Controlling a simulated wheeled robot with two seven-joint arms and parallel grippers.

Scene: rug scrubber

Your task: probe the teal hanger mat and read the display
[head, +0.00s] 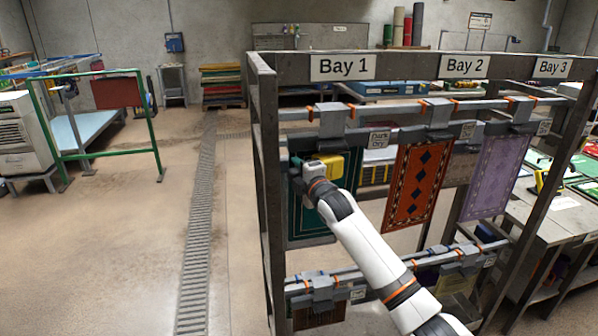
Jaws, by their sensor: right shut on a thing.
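The teal mat (308,222) hangs from the upper rail at the left end of the rack, under the Bay 1 sign. My right arm reaches in from the lower right. My right gripper (308,172) is in front of the mat's upper part and is shut on a yellow and dark handheld meter (331,165). The gripper and arm hide part of the mat. I cannot tell whether the meter touches the mat, and no display reading can be made out. My left gripper is out of view.
An orange patterned mat (417,185) and a lilac mat (492,178) hang to the right. A lower rail (352,277) carries more clamps. Rack posts (268,200) stand close on the left. Open floor with a drain grate (200,220) lies left of the rack.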

